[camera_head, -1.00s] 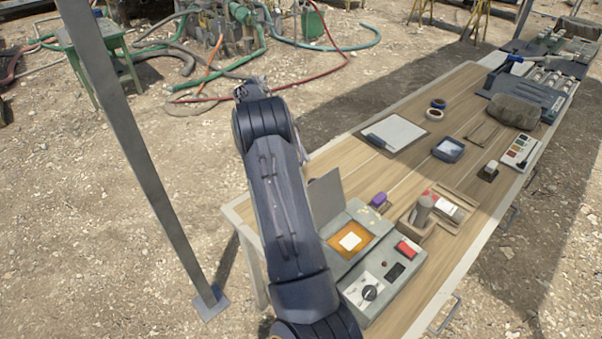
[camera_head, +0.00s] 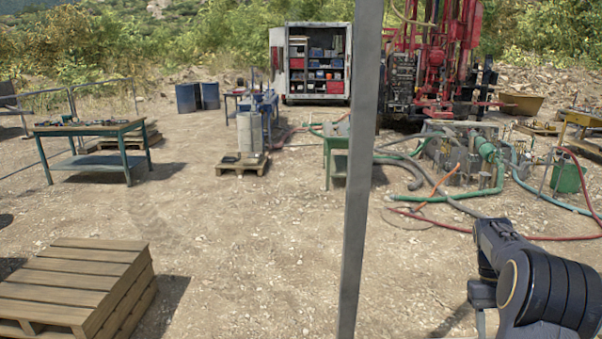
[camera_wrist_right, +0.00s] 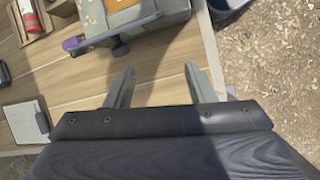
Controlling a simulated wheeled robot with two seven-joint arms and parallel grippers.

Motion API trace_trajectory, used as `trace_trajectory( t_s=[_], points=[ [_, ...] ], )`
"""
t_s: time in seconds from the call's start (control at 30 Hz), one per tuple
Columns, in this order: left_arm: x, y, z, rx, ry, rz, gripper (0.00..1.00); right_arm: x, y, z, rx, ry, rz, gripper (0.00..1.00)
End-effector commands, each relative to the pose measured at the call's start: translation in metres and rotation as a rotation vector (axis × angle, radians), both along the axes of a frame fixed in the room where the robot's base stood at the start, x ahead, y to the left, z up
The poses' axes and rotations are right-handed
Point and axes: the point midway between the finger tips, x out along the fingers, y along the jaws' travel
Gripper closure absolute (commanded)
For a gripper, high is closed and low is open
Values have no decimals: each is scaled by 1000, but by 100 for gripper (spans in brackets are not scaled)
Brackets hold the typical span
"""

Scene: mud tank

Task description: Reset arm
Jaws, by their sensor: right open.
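My right arm (camera_head: 530,280) is at the lower right of the head view, bent, with its gripper out of sight there. In the right wrist view my right gripper (camera_wrist_right: 157,88) is open and empty, its two fingers apart above the wooden table (camera_wrist_right: 80,85). A grey-green device (camera_wrist_right: 130,18) with an orange patch stands on the table just beyond the fingers. My left gripper is in neither view.
A grey post (camera_head: 361,170) stands upright close ahead. Stacked pallets (camera_head: 75,285) lie at the lower left. A green table (camera_head: 90,135), hoses (camera_head: 440,190) and a red drill rig (camera_head: 435,60) stand farther off. Open gravel lies between.

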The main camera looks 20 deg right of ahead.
Motion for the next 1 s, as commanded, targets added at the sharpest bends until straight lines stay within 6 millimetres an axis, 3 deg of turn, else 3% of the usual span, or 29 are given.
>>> trace_trajectory(
  t_s=[0.1, 0.3, 0.5, 0.6, 0.8, 1.0],
  points=[
    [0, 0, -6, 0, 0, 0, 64, -2, 58, 22, 53, -218, 57, 50],
    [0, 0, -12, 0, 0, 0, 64, -22, 164, 43, 135, -544, 155, 50],
    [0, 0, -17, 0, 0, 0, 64, -65, 265, 41, 202, -816, 243, 50],
    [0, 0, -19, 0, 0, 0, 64, -85, 300, 30, 222, -913, 272, 50],
    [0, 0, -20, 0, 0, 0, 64, -107, 333, 12, 239, -1008, 295, 50],
    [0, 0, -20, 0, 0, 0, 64, -110, 337, 10, 240, -1019, 297, 50]
  ],
)
